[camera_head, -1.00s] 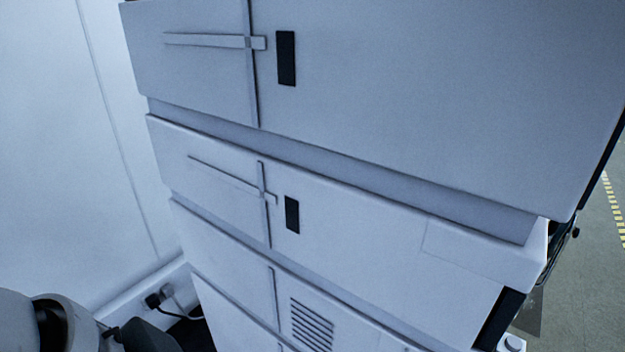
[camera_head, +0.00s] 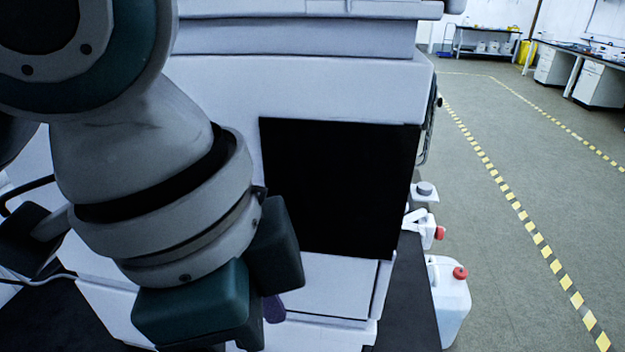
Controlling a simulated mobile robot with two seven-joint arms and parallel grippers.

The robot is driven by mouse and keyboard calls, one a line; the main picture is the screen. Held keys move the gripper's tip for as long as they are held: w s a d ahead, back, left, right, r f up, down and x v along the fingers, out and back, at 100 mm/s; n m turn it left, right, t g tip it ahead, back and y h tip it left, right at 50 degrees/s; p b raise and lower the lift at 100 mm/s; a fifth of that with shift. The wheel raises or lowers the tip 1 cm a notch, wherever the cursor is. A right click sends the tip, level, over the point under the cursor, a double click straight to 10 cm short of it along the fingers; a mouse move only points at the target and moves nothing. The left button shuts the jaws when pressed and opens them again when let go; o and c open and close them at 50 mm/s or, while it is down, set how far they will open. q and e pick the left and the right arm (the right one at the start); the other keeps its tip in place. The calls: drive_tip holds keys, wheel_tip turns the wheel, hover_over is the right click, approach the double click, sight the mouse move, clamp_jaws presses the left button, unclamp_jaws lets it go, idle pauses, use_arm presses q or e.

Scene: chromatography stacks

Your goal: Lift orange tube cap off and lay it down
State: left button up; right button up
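I cannot make out an orange tube cap or its tube in the head view. My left arm comes in from the left and fills much of the picture. My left gripper (camera_head: 262,300) is at its lower end, in front of the white instrument stack (camera_head: 340,85). It is seen from behind, with its dark green blocks towards me, so I cannot tell whether it is open or shut. A small purple piece (camera_head: 273,308) shows just beside it; whether it is held is unclear. My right gripper is out of view.
A black panel (camera_head: 340,190) is set in the stack's front. Beside the stack's right side stand a white jug with a red cap (camera_head: 449,295) and smaller white containers (camera_head: 424,225).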

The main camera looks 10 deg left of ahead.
use_arm(q)
drive_tip(key=a+f+b, duration=0.1)
drive_tip(key=f+b, duration=0.2)
drive_tip(key=w+a+f+m+y+b, duration=0.1)
drive_tip(key=f+b, duration=0.2)
drive_tip(key=f, duration=0.1)
drive_tip(key=w+a+f+y+b, duration=0.1)
drive_tip(key=a+f+b, duration=0.1)
drive_tip(key=f+b, duration=0.1)
drive_tip(key=shift+w+f+m+g, duration=0.2)
drive_tip(key=shift+m+g, duration=0.1)
drive_tip(key=f, duration=0.3)
drive_tip(key=f+b, duration=0.1)
drive_tip(key=f, duration=0.5)
drive_tip(key=shift+w+a+f+b, duration=0.15)
drive_tip(key=shift+a+f+b, duration=0.15)
drive_tip(key=shift+f+b, duration=0.1)
drive_tip(key=shift+r, duration=0.1)
drive_tip(key=c, duration=1.4)
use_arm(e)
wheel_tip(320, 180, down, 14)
